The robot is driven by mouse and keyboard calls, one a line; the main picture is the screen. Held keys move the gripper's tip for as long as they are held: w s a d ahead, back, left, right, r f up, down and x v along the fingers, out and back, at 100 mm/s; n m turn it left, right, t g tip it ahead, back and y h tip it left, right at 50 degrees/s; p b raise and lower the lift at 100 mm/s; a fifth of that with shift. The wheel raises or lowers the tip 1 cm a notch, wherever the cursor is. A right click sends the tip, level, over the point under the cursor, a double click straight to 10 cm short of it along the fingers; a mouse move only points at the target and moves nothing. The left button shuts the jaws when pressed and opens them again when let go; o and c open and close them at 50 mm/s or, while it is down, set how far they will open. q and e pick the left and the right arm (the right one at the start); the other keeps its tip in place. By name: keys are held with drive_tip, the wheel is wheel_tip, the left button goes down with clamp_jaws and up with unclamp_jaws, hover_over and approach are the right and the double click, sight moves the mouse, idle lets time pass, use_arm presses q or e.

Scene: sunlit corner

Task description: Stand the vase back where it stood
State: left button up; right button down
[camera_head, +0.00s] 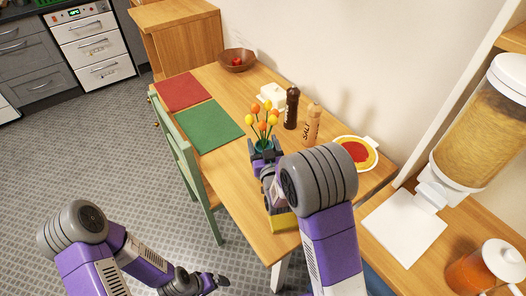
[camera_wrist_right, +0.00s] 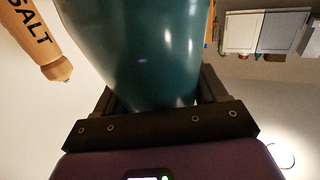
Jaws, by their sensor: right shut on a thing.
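The teal vase (camera_head: 263,146), with orange and yellow flowers in it, is in the middle of the wooden table in the head view. My right gripper (camera_head: 265,156) is shut on it. In the right wrist view the vase (camera_wrist_right: 135,45) fills the space between the fingers. It looks about upright; I cannot tell whether its base touches the table. My left gripper (camera_head: 210,282) is low in the head view, away from the table and vase, and its jaws are too small to read.
Salt (camera_head: 311,125) and dark pepper (camera_head: 291,108) mills stand close right of the vase. A red-and-yellow plate (camera_head: 355,152) is farther right. Green (camera_head: 210,127) and red (camera_head: 182,91) mats lie left, and a bowl (camera_head: 237,60) behind. A yellow thing (camera_head: 284,222) is near the front edge.

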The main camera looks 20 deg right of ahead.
drive_tip(key=shift+f, duration=1.05)
drive_tip(key=shift+b, duration=0.3)
drive_tip(key=shift+f, duration=0.1)
drive_tip(key=c, duration=0.5)
unclamp_jaws()
drive_tip(key=shift+f, duration=0.2)
drive_tip(key=o, duration=0.4)
drive_tip(key=shift+o, duration=0.2)
drive_tip(key=shift+r, duration=0.2)
